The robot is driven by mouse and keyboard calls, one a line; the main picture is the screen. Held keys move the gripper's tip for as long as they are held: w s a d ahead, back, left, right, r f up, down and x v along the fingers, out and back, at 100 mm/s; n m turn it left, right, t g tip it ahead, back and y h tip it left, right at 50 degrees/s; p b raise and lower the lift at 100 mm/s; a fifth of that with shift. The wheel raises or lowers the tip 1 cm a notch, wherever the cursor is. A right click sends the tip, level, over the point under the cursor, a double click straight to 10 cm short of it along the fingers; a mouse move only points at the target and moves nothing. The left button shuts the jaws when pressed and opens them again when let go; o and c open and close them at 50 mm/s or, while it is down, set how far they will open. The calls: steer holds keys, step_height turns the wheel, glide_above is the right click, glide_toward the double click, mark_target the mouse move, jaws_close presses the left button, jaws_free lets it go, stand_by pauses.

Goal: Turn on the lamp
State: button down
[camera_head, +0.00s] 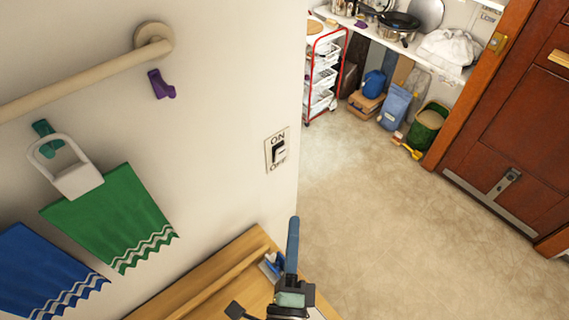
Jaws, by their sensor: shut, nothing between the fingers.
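A white wall switch plate (277,150) marked ON above and OFF below is on the wall near its right corner. Its dark lever is in the middle; I cannot tell which way it is set. No lamp shows in this view. My gripper (293,230) rises from the bottom edge, below and a little right of the switch in the picture. It shows as a narrow blue upright part above a dark and teal mount. It is shut and empty, apart from the switch.
A wooden surface (211,285) lies below the wall. A rail (90,75) and green (110,215) and blue (40,270) cloths are at the left. Open floor (400,230) lies right of the corner, with a red-framed cart (309,82) and brown door (510,130) beyond.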

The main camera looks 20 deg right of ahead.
steer(key=p, duration=0.2)
glide_toward(282, 151)
steer(key=w+d, duration=0.2)
steer(key=d, duration=0.3)
steer(key=shift+w+a+r+p, duration=0.1)
steer(key=shift+w+a+p, duration=0.2)
steer(key=shift+w, duration=0.3)
steer(key=shift+w+a+r+p, duration=0.1)
steer(key=shift+w+a+p, duration=0.15)
steer(key=shift+w, duration=0.35)
steer(key=shift+w+a+p, duration=0.2)
steer(key=shift+w+p, duration=0.1)
steer(key=shift+w, duration=0.3)
steer(key=p, duration=0.1)
steer(key=r+p, duration=0.1)
steer(key=p, duration=0.1)
steer(key=shift+w+n+y, duration=0.25)
steer(key=shift+n+y, duration=0.05)
steer(key=shift+w+a+r+g+p, duration=0.1)
steer(key=shift+a+g+p, duration=0.15)
steer(key=shift+p, duration=0.5)
steer(key=shift+d, duration=0.1)
